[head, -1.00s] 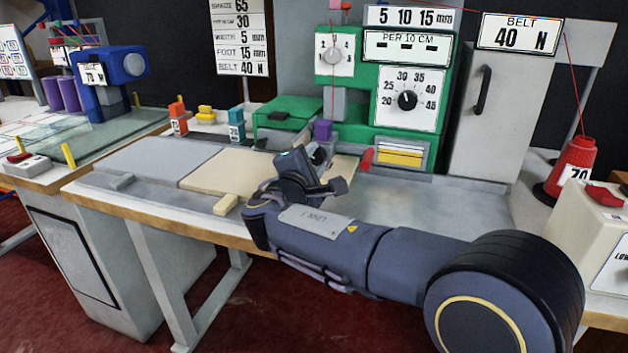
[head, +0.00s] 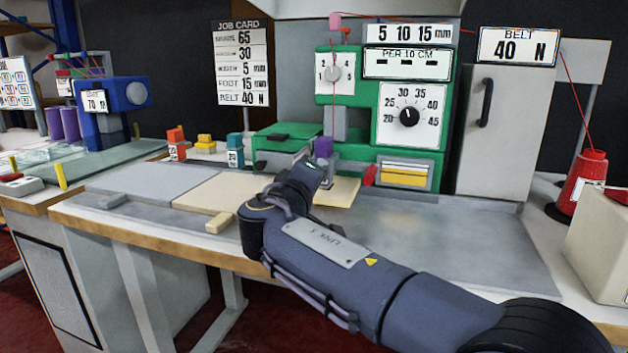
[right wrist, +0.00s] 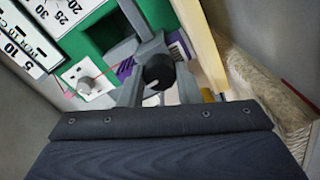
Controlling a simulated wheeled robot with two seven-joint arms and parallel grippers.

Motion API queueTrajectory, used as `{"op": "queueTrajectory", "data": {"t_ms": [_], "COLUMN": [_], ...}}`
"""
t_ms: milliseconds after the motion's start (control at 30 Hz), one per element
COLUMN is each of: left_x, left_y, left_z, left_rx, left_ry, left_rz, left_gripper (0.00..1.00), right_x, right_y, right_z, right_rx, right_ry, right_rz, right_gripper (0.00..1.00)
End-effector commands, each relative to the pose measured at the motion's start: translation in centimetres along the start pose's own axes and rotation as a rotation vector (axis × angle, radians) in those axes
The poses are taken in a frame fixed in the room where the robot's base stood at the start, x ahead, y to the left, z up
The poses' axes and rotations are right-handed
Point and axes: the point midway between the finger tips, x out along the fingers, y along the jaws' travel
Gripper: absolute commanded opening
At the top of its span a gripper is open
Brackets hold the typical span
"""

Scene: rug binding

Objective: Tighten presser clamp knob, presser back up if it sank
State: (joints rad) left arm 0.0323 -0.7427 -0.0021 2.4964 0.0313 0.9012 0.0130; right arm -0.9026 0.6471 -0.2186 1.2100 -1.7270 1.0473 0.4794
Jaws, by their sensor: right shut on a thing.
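The green sewing machine (head: 410,150) stands at the back of the table, with a purple block (head: 323,147) low on its front. The right wrist view shows the purple block (right wrist: 125,68) too. A round black knob (right wrist: 158,72) sits between the two grey fingers of my right gripper (right wrist: 158,88), which is shut on it. In the head view my right gripper (head: 312,166) is beside the purple block, and my wrist hides the knob. I cannot tell the presser's height. My left gripper is not in view.
The bare metal table top (head: 460,230) is clear at right. A red thread cone (head: 588,180) stands far right.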

Motion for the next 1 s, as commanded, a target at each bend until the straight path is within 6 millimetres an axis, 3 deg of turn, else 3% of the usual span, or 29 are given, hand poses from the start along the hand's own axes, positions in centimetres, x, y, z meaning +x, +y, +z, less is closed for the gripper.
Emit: {"op": "queueTrajectory", "data": {"t_ms": [300, 767, 800, 933, 1000], "left_x": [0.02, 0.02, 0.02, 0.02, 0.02], "left_y": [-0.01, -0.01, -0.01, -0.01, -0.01], "left_z": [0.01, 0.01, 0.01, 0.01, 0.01], "left_rx": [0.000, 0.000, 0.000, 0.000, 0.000], "left_ry": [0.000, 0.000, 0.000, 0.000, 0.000], "left_rz": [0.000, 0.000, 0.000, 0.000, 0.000], "left_gripper": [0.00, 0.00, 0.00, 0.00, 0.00], "right_x": [0.00, -0.01, -0.01, -0.01, 0.00], "right_y": [-0.10, -0.09, -0.09, -0.07, -0.05], "right_z": [0.04, 0.01, 0.01, 0.01, 0.00], "right_rx": [0.097, 0.110, 0.110, 0.110, 0.109], "right_ry": [-0.002, -0.001, -0.001, -0.001, 0.000], "right_rz": [-0.002, -0.002, -0.002, -0.002, -0.001], "right_gripper": [0.07, 0.07, 0.32, 0.49, 0.52]}}
